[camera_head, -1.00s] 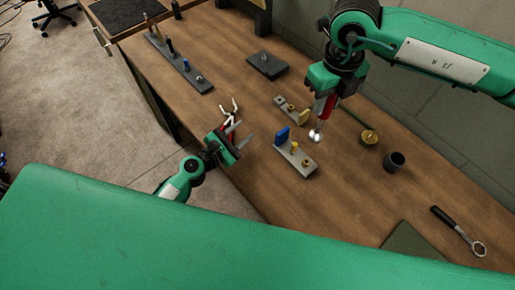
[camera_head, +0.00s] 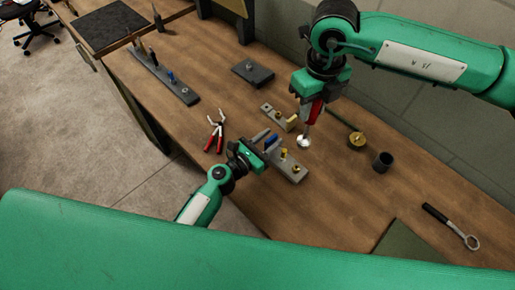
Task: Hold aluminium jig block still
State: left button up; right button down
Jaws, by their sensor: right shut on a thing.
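The jig block, a grey bar (camera_head: 291,174) with brass-coloured pins and a blue piece (camera_head: 271,143) at its far left end, lies on the bench in the middle. My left gripper (camera_head: 266,139) is at that left end, close beside the blue piece. The fingers overlap the blue piece in this view, so I cannot tell whether they touch or grip it. My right gripper (camera_head: 314,99) is shut on a red-handled tool (camera_head: 314,113). The tool points down, its shiny round tip (camera_head: 303,141) low over the bench just behind the block.
A second small grey bar (camera_head: 274,112) lies behind the jig block. Red-handled pliers (camera_head: 214,135) lie to the left. A brass disc (camera_head: 357,140), a dark cup (camera_head: 383,161) and a ring-ended tool (camera_head: 450,225) are to the right. A long dark rack (camera_head: 160,75) stands far left.

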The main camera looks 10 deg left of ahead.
pick_arm(q)
jog(key=shift+x, duration=1.45)
grip_shut()
pick_arm(e)
jog(key=shift+f, duration=3.75)
